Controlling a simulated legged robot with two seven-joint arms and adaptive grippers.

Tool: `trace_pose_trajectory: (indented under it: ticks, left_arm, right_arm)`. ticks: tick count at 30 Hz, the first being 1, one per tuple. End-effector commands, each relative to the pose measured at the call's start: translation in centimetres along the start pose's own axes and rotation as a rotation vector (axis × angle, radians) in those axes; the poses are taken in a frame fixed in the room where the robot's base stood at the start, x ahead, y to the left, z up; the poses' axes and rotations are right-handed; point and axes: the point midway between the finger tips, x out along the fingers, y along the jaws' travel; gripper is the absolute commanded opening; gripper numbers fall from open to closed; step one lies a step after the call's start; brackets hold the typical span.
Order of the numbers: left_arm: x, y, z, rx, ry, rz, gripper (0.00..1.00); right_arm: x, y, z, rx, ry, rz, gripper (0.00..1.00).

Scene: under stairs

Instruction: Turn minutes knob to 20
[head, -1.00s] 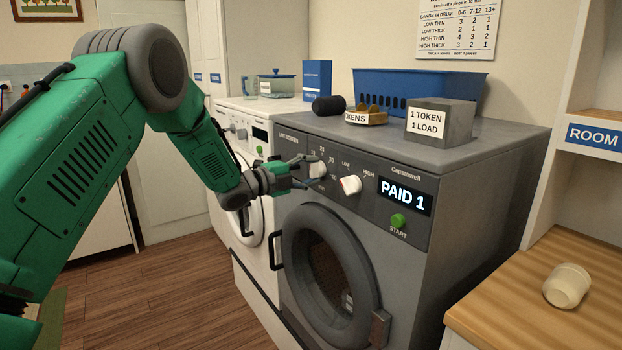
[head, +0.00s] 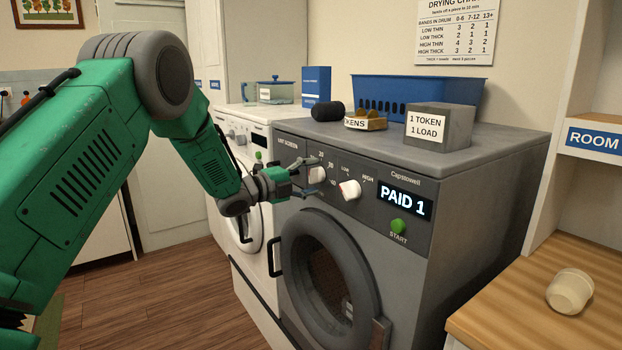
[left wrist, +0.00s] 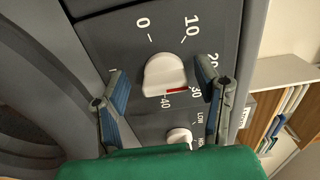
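The minutes knob (head: 317,174) is a white dial on the grey dryer's (head: 470,190) dark panel. My left gripper (head: 306,176) is at the panel by this knob. In the left wrist view its open blue-padded fingers (left wrist: 160,98) stand on either side of the knob, with gaps visible. My right gripper is not in view.
A second white knob (head: 350,188), marked LOW to HIGH, is close to the right. Beyond it are a display (head: 404,199) reading PAID 1 and a green START button (head: 398,226). A token tray (head: 366,122), grey box (head: 440,125) and blue basket (head: 420,94) stand on the dryer.

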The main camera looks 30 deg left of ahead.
Motion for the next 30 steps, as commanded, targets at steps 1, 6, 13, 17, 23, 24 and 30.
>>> trace_pose_trajectory:
  ticks: [1,6,13,17,23,24,30]
  left_arm:
    - [0.0,-0.1,0.0,0.000,0.000,-0.001,0.57]
    - [-0.7,0.0,0.1,0.000,-0.001,0.000,0.57]
    - [-4.8,0.0,0.2,-0.003,-0.003,0.000,0.57]
    - [-7.6,0.1,0.2,-0.003,-0.003,0.000,0.57]
    - [-10.7,0.2,0.2,-0.002,-0.001,0.001,0.57]
    - [-11.0,0.2,0.2,-0.003,-0.001,0.001,0.57]
    - [-11.8,0.2,0.1,-0.001,0.001,0.001,0.57]
  right_arm:
    - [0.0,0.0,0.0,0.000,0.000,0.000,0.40]
    - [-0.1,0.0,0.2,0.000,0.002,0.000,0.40]
    - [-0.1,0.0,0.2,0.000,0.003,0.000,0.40]
    - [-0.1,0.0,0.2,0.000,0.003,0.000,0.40]
    - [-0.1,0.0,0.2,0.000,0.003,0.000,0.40]
    - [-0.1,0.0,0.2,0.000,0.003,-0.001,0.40]
    - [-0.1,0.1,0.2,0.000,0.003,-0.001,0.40]
